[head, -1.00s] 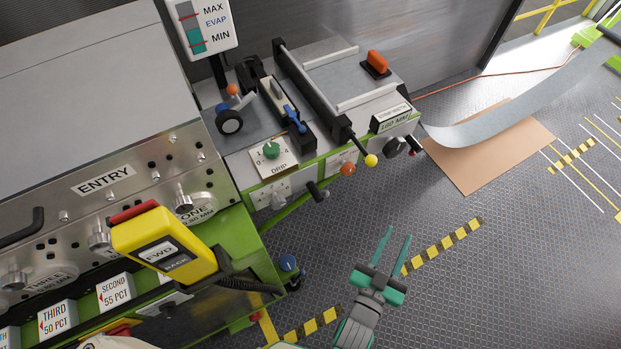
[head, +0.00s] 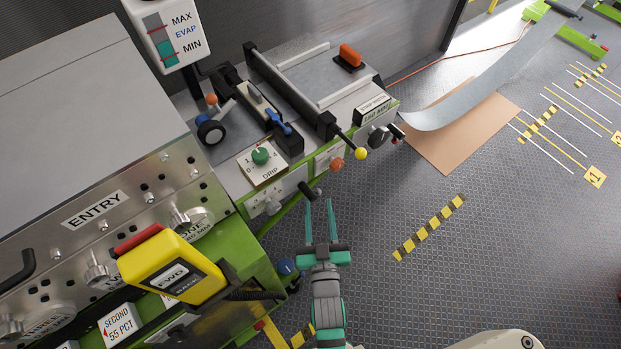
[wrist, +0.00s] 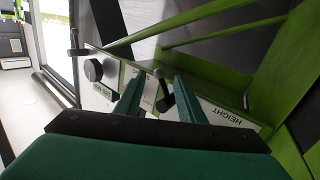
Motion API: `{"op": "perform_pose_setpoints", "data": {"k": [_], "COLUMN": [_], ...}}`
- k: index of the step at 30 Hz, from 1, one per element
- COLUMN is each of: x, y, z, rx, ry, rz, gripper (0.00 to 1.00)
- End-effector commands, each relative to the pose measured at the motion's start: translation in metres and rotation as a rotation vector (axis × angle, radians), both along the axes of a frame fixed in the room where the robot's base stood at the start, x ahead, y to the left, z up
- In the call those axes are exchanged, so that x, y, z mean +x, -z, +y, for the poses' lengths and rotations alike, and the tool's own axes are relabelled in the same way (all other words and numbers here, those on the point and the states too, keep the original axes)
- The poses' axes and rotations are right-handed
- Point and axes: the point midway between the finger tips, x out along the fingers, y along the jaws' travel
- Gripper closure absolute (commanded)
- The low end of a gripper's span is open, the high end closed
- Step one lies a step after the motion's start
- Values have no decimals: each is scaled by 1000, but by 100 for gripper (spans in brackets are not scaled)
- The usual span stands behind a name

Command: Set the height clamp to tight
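The HEIGHT label (wrist: 225,116) shows on a pale plate in the wrist view. A black lever (wrist: 162,90) beside that plate, likely the height clamp, appears between my two fingers in that view. In the head view a black lever (head: 309,191) sticks out from the machine's front edge, just beyond my fingertips. My gripper (head: 320,203) is open, its green fingers apart and pointing at the machine front. It also shows in the wrist view (wrist: 158,88). I see nothing gripped, and cannot tell whether a finger touches the lever. No tight marking is legible.
An orange knob (head: 336,164) and a yellow-tipped lever (head: 360,153) stand nearby. A green DRIP dial (head: 261,156) is on top. The yellow FWD pendant (head: 175,270) hangs at the left. A green rail (wrist: 230,30) crosses the wrist view.

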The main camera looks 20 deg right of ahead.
Motion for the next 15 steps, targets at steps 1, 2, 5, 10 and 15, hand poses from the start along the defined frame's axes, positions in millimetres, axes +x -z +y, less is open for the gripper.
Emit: {"op": "perform_pose_setpoints", "data": {"k": [1, 2, 5, 10, 15], "x": [6, 11, 25, 52, 75], "y": [0, -1, -1, -1, -1], "z": [-2, -2, -6, -13, -17], "rx": [0, 0, 0, -1, 0], "ry": [0, 0, 1, 1, -2], "rz": [-1, -2, -3, -3, -2], "gripper": [64, 64, 64, 64, 64]}}
